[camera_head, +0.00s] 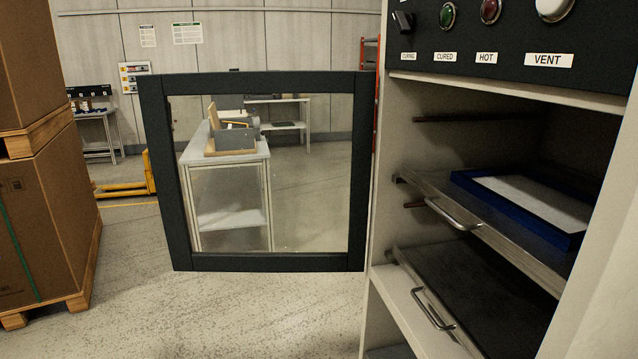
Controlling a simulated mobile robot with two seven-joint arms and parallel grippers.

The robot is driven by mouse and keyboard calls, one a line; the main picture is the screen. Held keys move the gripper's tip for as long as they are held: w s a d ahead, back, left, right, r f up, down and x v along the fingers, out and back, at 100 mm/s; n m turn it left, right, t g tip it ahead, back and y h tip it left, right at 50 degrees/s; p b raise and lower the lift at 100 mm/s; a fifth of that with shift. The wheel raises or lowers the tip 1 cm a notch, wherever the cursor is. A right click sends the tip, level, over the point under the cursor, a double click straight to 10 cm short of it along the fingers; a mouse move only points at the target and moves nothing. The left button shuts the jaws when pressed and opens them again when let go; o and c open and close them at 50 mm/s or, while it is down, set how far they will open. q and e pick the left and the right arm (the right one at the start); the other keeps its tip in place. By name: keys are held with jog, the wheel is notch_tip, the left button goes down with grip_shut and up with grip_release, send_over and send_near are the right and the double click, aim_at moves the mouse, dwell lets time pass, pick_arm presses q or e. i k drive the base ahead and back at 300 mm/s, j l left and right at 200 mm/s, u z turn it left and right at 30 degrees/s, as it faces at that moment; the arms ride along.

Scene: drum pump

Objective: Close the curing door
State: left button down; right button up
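The curing door (253,262) is a dark square frame with a clear window. It stands wide open, swung out to the left of the curing cabinet (381,215), with its right edge at the cabinet's front left side. The cabinet's inside is exposed. An upper shelf with a metal handle (453,216) holds a blue tray (517,208) with a pale sheet in it. A lower dark shelf (487,285) also has a handle. Neither of my grippers is in view.
The cabinet's top panel (480,40) has a switch and green, red and white lights labelled CURING, CURED, HOT and VENT. Stacked boxes on a pallet (45,215) stand at the left. A white table (230,165) shows through the door's window. Floor below the door is clear.

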aim_at(154, 90)
jog(key=i+j+z, duration=0.15)
jog(key=j+z, duration=0.2)
jog(key=j, duration=0.4)
jog(key=j+z, duration=0.35)
jog(key=j, duration=0.35)
jog(key=j+z, duration=0.25)
jog(key=j, duration=0.3)
jog(key=j+z, duration=0.2)
jog(key=j, duration=0.35)
jog(key=j+z, duration=0.25)
jog(key=j, duration=0.3)
jog(key=j+z, duration=0.25)
jog(key=j, duration=0.3)
jog(key=k+j+z, duration=0.25)
jog(key=j, duration=0.25)
jog(key=j+z, duration=0.35)
jog(key=j, duration=0.6)
jog(key=j+z, duration=0.45)
jog(key=j, duration=0.4)
jog(key=i+j+z, duration=0.25)
jog(key=j, duration=0.15)
jog(key=j+z, duration=0.2)
jog(key=j, duration=0.25)
